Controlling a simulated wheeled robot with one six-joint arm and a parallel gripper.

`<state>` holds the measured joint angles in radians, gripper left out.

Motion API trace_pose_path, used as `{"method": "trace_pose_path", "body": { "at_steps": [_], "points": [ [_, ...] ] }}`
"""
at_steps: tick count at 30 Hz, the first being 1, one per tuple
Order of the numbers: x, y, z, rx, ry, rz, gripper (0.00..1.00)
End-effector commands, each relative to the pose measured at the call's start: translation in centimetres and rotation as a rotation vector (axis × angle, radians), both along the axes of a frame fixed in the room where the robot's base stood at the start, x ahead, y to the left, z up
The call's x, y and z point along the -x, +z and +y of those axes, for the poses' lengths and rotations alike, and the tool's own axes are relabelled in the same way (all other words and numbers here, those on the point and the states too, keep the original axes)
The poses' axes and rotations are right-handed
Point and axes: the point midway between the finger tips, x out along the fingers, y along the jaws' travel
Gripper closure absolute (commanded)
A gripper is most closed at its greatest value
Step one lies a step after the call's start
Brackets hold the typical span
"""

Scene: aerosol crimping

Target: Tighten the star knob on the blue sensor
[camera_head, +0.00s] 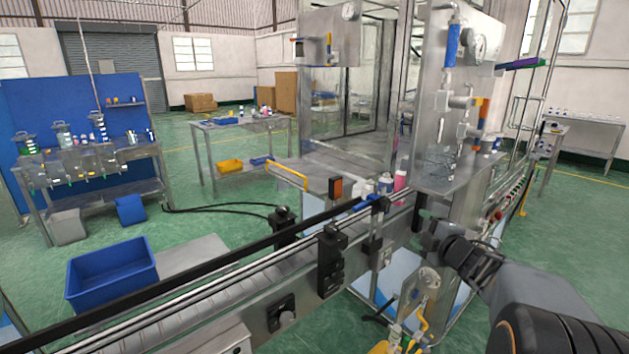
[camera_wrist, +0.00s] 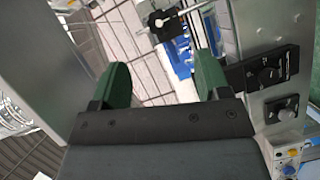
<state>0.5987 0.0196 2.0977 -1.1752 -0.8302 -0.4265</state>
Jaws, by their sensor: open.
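My gripper (camera_wrist: 162,60) is open, with two green fingers apart and nothing between them. In the wrist view, a blue part (camera_wrist: 181,58), which looks like the blue sensor, lies beyond the fingertips, nearer the right finger. A small dark knob (camera_wrist: 158,21) on a metal rod shows beside it, above the gap; its star shape is too small to make out. The fingers do not appear to touch either. In the head view, my gripper (camera_head: 432,230) is at the conveyor's right side, and a blue piece (camera_head: 368,203) sits over the rail near the cans.
The conveyor (camera_head: 215,290) runs from lower left toward the steel crimping machine (camera_head: 425,120). A white can (camera_head: 385,184) and a pink can (camera_head: 400,182) stand by it. Black brackets (camera_head: 330,262) stick out from its near side. A blue bin (camera_head: 112,272) stands left.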

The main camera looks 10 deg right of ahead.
Motion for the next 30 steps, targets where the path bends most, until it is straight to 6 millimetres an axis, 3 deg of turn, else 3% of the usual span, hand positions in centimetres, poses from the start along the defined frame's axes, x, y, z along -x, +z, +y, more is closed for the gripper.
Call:
{"method": "trace_pose_path", "body": {
  "at_steps": [4,7,11,14,21,25,30],
  "points": [
    [0.4,-2.5,-3.7,-0.125,-0.245,0.113,0.31],
    [2.5,-4.9,-6.5,-0.285,-0.506,0.223,0.31],
    [6.6,-7.5,-6.1,-0.529,-0.818,0.382,0.31],
    [10.4,-9.3,-3.0,-0.712,-1.002,0.535,0.31],
    [19.1,-10.6,8.9,-1.023,-1.206,0.940,0.31],
    [21.7,-9.5,13.9,-1.065,-1.147,1.068,0.31],
    [22.1,-7.8,16.7,-1.042,-1.029,1.064,0.31]
  ]
}}
